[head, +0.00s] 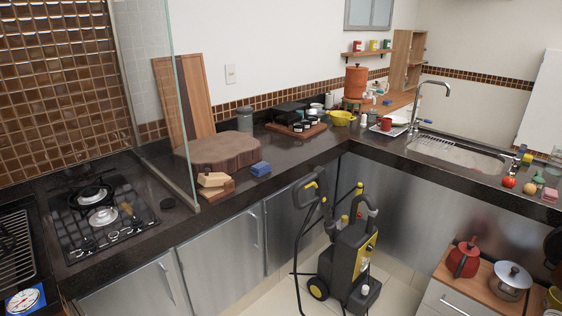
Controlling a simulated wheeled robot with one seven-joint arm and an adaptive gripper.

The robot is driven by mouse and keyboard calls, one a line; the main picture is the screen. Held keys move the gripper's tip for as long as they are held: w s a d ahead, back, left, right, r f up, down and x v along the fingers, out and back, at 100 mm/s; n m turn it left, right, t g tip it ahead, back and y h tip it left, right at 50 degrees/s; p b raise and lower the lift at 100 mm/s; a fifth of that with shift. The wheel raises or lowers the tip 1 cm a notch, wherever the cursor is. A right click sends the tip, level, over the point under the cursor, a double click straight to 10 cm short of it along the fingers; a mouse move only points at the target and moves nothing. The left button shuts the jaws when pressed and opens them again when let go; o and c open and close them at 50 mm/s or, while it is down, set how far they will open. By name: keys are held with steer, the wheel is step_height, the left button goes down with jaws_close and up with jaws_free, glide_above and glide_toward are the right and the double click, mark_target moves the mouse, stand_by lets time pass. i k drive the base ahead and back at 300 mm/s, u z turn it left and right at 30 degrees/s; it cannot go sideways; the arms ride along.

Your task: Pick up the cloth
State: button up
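I cannot make out the cloth for certain. A small blue folded-looking item (260,168) lies on the dark counter near its front edge, right of the thick round wooden board; it may be a cloth or a sponge. My gripper is not in view.
The dark counter (310,160) forms a corner, with a gas cooktop (98,217) at left and a sink (455,152) at right. A glass panel (165,100) stands beside the cooktop. A yellow and black pressure washer (345,255) stands on the floor below the corner.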

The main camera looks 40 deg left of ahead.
mark_target(261, 167)
steer(key=i, duration=2.15)
steer(key=u, duration=2.25)
